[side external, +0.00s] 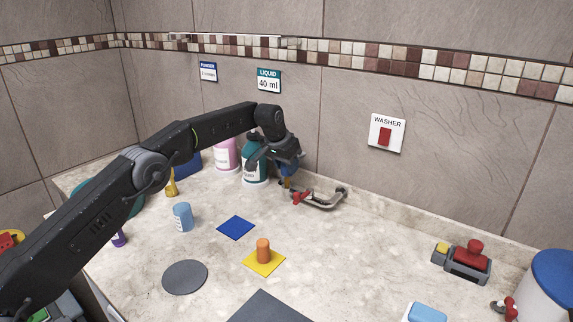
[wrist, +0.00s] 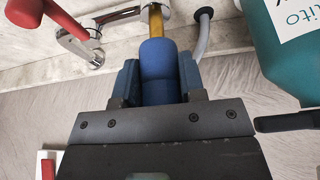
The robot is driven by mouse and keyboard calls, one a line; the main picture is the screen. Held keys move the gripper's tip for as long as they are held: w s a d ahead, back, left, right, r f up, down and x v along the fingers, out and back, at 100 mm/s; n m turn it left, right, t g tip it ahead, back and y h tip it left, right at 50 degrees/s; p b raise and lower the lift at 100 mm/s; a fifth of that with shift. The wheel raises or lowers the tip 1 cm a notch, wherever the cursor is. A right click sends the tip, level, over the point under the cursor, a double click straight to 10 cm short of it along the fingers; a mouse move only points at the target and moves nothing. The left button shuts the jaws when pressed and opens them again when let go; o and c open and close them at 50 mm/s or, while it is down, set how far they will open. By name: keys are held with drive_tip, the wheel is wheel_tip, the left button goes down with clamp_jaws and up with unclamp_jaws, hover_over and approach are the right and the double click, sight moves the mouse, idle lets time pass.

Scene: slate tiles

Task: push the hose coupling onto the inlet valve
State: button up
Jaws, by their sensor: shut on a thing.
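My gripper (side external: 287,176) is low beside the teal bottle, over the back of the counter. It is shut on the blue hose coupling (wrist: 158,68), which sits between its two fingers in the wrist view. A brass stem (wrist: 155,22) shows beyond the coupling's far end, in line with it, and runs to a silver ring on the metal pipework. I take this as the inlet valve; how far the coupling is over it cannot be told. The red-handled pipework (side external: 320,198) lies just right of my gripper; its red handle (wrist: 45,20) shows at upper left in the wrist view.
The teal bottle (side external: 254,172) stands close to my gripper, with a pink bottle (side external: 227,154) behind. A grey hose (wrist: 202,35) is close by the brass stem. The blue cup (side external: 182,217), yellow pad (side external: 270,263) and blue pad (side external: 236,228) lie farther forward.

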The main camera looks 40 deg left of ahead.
sight(285, 169)
drive_tip(key=shift+f, duration=1.85)
idle(1.6)
drive_tip(key=o, duration=1.6)
drive_tip(key=shift+r, duration=0.1)
drive_tip(key=shift+r, duration=3.4)
